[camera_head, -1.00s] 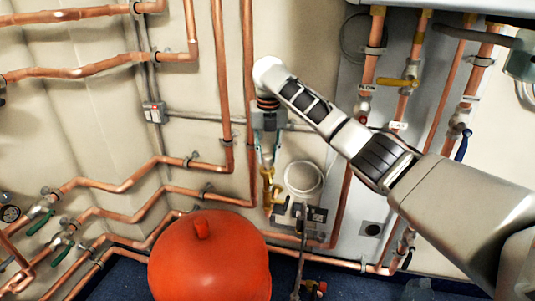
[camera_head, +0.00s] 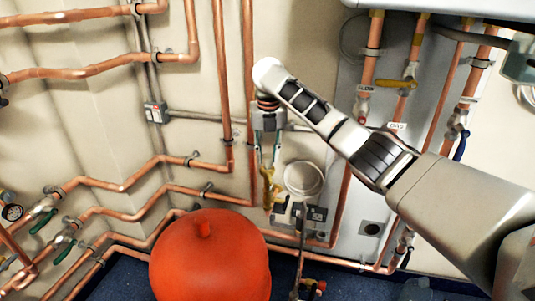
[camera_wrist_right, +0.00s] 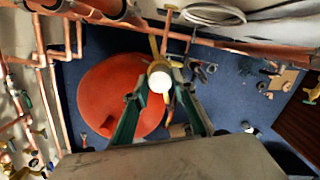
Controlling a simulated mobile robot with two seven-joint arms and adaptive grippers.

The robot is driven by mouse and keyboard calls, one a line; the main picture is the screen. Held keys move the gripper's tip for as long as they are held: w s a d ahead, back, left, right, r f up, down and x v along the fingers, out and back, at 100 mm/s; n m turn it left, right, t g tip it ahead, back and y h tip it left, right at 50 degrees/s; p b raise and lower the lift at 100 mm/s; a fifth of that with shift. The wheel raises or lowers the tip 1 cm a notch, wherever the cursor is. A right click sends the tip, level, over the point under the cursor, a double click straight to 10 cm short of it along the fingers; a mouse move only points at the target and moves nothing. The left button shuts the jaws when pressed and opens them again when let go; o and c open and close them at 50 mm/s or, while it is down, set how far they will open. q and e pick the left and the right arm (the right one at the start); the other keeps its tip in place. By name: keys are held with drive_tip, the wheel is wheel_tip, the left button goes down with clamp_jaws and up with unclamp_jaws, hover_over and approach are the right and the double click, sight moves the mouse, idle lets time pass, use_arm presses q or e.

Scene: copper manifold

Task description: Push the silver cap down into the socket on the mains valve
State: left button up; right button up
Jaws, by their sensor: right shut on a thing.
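My right gripper (camera_head: 267,166) hangs fingers down over the brass mains valve (camera_head: 268,194) on the wall pipe. In the right wrist view its two fingers (camera_wrist_right: 162,86) close in on the round, bright silver cap (camera_wrist_right: 160,82), one on each side, and it is shut on it. The cap lies in front of the brass valve body (camera_wrist_right: 158,58) in that view, so the socket is hidden. I cannot tell whether the cap touches the socket. In the head view the cap is too small to make out. My left gripper is not in view.
A large red vessel (camera_head: 209,262) stands close below the valve. Vertical copper pipes (camera_head: 248,80) run close to my gripper's left. The blue floor (camera_wrist_right: 230,80) holds scattered small items.

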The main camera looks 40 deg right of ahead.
drive_tip(key=shift+f, duration=0.75)
idle(0.4)
drive_tip(key=o, duration=1.2)
drive_tip(key=shift+r, duration=0.1)
drive_tip(key=r, duration=0.4)
drive_tip(key=s+r, duration=0.1)
drive_tip(key=r, duration=0.6)
drive_tip(key=shift+s+a+r, duration=0.15)
drive_tip(key=shift+a+r, duration=0.2)
drive_tip(key=shift+a, duration=0.05)
